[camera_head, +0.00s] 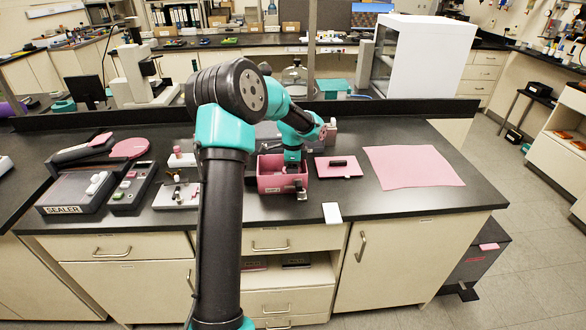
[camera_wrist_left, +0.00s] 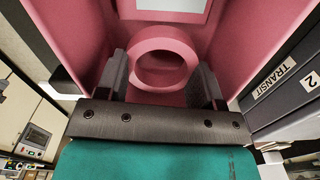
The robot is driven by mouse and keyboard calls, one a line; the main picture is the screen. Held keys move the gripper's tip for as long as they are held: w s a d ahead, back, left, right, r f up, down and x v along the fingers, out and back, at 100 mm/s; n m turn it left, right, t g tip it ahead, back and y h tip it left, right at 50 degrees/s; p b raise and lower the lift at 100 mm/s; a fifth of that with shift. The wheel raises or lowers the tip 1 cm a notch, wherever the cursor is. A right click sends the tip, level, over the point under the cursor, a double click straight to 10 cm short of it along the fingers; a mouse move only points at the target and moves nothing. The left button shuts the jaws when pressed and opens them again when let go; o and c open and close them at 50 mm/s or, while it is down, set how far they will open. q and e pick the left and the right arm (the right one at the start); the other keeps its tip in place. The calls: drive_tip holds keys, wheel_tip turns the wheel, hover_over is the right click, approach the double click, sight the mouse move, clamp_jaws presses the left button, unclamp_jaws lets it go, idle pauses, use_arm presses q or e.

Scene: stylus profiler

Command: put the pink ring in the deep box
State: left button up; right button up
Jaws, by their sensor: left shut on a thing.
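A pink open-topped box (camera_head: 268,184) stands on the black bench near its front edge, and its pink walls (camera_wrist_left: 232,28) fill much of the left wrist view. My left gripper (camera_head: 298,184) points down at the box's right part. In the left wrist view, the left gripper (camera_wrist_left: 162,76) is shut on the pink ring (camera_wrist_left: 163,42), with one finger at each side of it. The ring lies between the pink walls; whether it touches the floor I cannot tell. In the head view the ring is not discernible. My right gripper is out of view.
A pink flat piece with a black handle (camera_head: 347,172) lies right of the box, and a pink sheet (camera_head: 412,167) lies farther right. A grey block labelled TRANSIT (camera_wrist_left: 285,75) is close by. A sealer (camera_head: 72,195) and control box (camera_head: 131,192) stand left.

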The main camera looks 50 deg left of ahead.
use_arm(q)
drive_tip(key=shift+f, duration=0.55)
drive_tip(key=o, duration=1)
wheel_tip(320, 180, up, 13)
drive_tip(key=shift+r, duration=0.1)
